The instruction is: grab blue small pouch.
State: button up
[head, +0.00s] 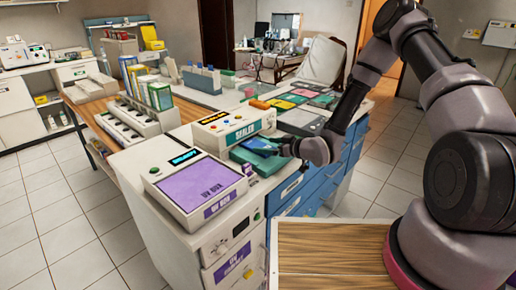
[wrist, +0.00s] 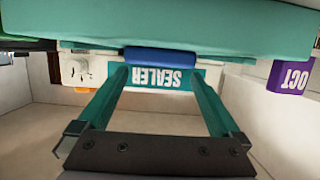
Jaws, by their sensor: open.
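The small blue pouch (head: 260,145) lies on a teal pad (head: 250,161) in front of the sealer. In the wrist view, which is upside down, the blue pouch (wrist: 160,58) shows as a short blue band against the teal slab (wrist: 230,35). My gripper (head: 282,149) is at the right side of the pouch, low over the pad. In the wrist view my gripper (wrist: 160,80) is open, its two teal fingers apart with the pouch just beyond and between their tips. I cannot tell whether the fingers touch anything.
The sealer (head: 233,126) stands behind the pad, and its label plate (wrist: 165,77) faces the wrist camera. A UV box (head: 198,186) with a purple top stands at the left. Colored pouches (head: 300,97) lie on the counter behind. Blue drawers (head: 310,190) are below my gripper.

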aim_at(256, 144)
jog(key=x, duration=0.5)
jog(key=shift+w+f, duration=0.25)
jog(key=c, duration=1.3)
jog(key=shift+r, duration=0.3)
